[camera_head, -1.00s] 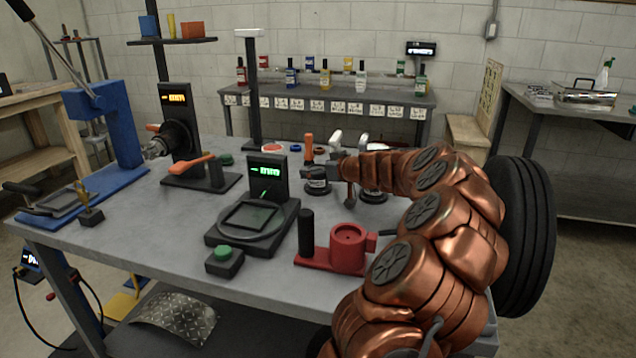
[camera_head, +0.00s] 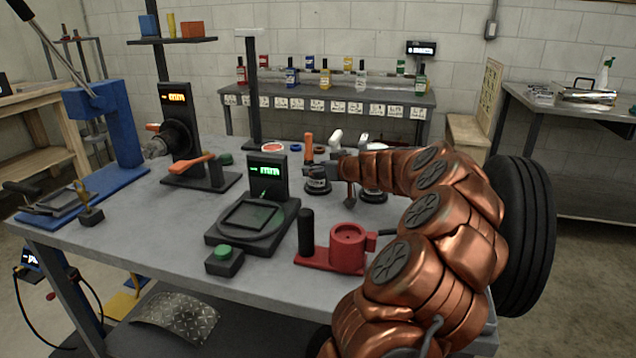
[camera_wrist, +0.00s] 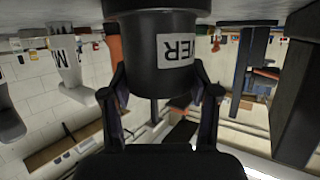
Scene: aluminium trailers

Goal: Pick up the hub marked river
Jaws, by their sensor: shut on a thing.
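My gripper (camera_head: 338,168) is at the far right part of the grey bench, beside a dark round hub with an orange upright part (camera_head: 317,186). In the wrist view my gripper (camera_wrist: 160,92) has its two fingers closed on either side of a dark cylindrical hub (camera_wrist: 138,45). A white label on that hub shows letters ending in "ER"; the rest is turned out of sight. An orange part shows just behind it. A second dark hub (camera_head: 374,196) stands to the right, partly hidden by my arm. I cannot tell a gap between the held hub and the bench.
A red fixture (camera_head: 347,250) stands near my arm at the front. A black scale with a green display (camera_head: 267,172) and a green-button box (camera_head: 224,262) are left of it. A gauge stand (camera_head: 180,130) and a blue press (camera_head: 115,135) stand farther left.

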